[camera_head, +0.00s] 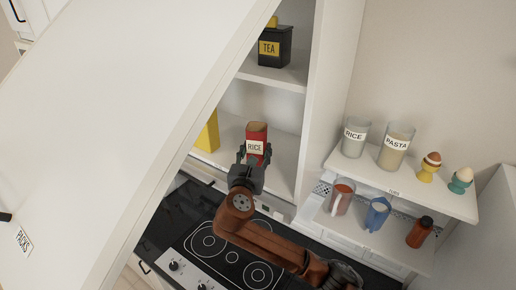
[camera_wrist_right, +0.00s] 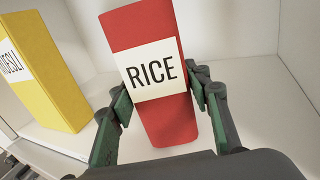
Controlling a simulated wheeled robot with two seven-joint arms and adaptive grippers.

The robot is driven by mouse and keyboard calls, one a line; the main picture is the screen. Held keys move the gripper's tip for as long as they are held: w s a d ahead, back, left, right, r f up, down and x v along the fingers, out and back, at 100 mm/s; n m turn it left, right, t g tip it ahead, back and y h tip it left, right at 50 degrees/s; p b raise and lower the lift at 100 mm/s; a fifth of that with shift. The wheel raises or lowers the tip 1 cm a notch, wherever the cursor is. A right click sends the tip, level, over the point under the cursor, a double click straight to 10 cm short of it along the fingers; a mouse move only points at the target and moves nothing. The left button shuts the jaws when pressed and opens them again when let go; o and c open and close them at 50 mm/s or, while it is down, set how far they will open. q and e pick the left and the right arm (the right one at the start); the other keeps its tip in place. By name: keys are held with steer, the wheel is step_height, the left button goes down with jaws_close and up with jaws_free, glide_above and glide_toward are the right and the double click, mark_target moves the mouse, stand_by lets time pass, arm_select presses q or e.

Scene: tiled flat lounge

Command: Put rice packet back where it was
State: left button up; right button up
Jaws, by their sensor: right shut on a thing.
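The rice packet (camera_head: 256,130) is a red box with a white RICE label. It is upright, inside the lower compartment of the open white cupboard (camera_head: 229,128). My right gripper (camera_head: 255,154) is shut on it, one finger on each side. In the right wrist view the packet (camera_wrist_right: 155,120) stands between the green-padded fingers of the gripper (camera_wrist_right: 160,105), slightly tilted in the picture. I cannot tell whether its base touches the shelf. My left gripper is not in view.
A yellow muesli box (camera_wrist_right: 40,70) stands left of the packet. A black TEA tin (camera_head: 275,50) is on the shelf above. The large open cupboard door (camera_head: 110,110) fills the left. A black hob (camera_head: 225,250) lies below. Jars (camera_head: 396,145) and cups stand on shelves at right.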

steer(key=shift+w+f, duration=0.3)
steer(key=shift+w, duration=0.2)
steer(key=o, duration=1)
steer(key=shift+w+f, duration=0.2)
steer(key=shift+w, duration=0.2)
steer(key=o, duration=0.4)
steer(key=shift+s+d+r, duration=0.1)
steer(key=shift+s+r, duration=0.15)
steer(key=shift+s, duration=0.25)
steer(key=shift+w+f, duration=0.1)
steer(key=shift+w, duration=0.2)
steer(key=shift+s, duration=0.35)
steer(key=s+b, duration=0.1)
steer(key=s, duration=0.1)
steer(key=s+a, duration=0.1)
steer(key=s, duration=0.2)
steer(key=shift+a+b, duration=0.1)
steer(key=shift+b, duration=0.25)
steer(key=s, duration=0.2)
steer(key=s+a+b, duration=0.1)
steer(key=s, duration=0.2)
steer(key=shift+s, duration=0.2)
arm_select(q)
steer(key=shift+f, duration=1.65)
arm_select(e)
steer(key=shift+s+a, duration=0.1)
steer(key=shift+s, duration=0.4)
